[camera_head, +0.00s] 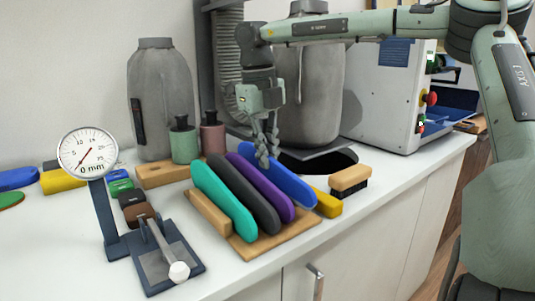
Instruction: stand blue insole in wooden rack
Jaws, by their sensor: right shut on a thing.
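The blue insole (285,182) is at the right end of a row of insoles, behind the purple one, leaning like the others. My right gripper (264,155) comes down from above and is shut on the blue insole near its upper end. The wooden rack (262,246) stands on the white worktop and holds teal (222,200), dark grey (246,192) and purple (262,188) insoles. The blue insole's lower edge is hidden, so I cannot tell whether it rests in the rack. My left gripper is not in view.
A dial gauge (88,153) on a lever stand is at the left. A wooden brush (350,178) and a yellow block (326,203) lie right of the rack. Grey cylinders (160,95) and a white machine (385,100) stand behind. The front right worktop is clear.

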